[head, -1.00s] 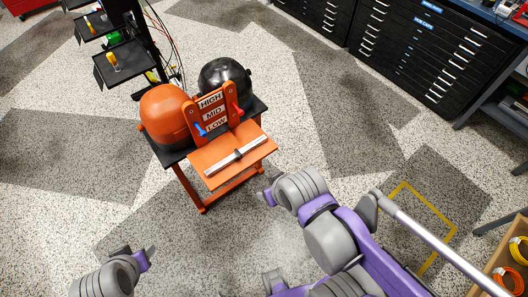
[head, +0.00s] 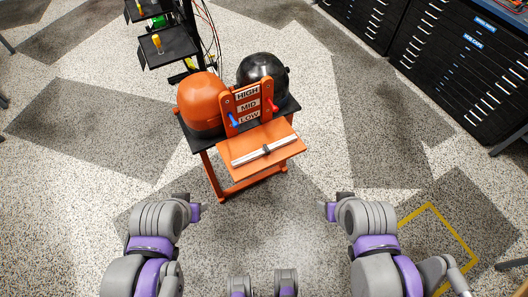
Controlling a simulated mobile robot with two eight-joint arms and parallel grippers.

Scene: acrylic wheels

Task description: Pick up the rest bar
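The rest bar (head: 250,157) is a light, silvery bar with a dark block at its middle. It lies on the sloping orange shelf (head: 290,150) at the front of a small stand. My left gripper (head: 196,211) is in front of the stand to the left, apart from the bar. My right gripper (head: 330,210) is in front of the stand to the right, also apart from the bar. Both grippers look empty, but their fingers are too small and turned to show whether they are open.
An orange dome (head: 201,103) and a black dome (head: 262,75) sit on the stand behind a HIGH/MID/LOW panel (head: 248,105). A rack with small black trays (head: 168,47) stands at the back left. Dark drawer cabinets (head: 455,75) are at the right. The floor between my arms is clear.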

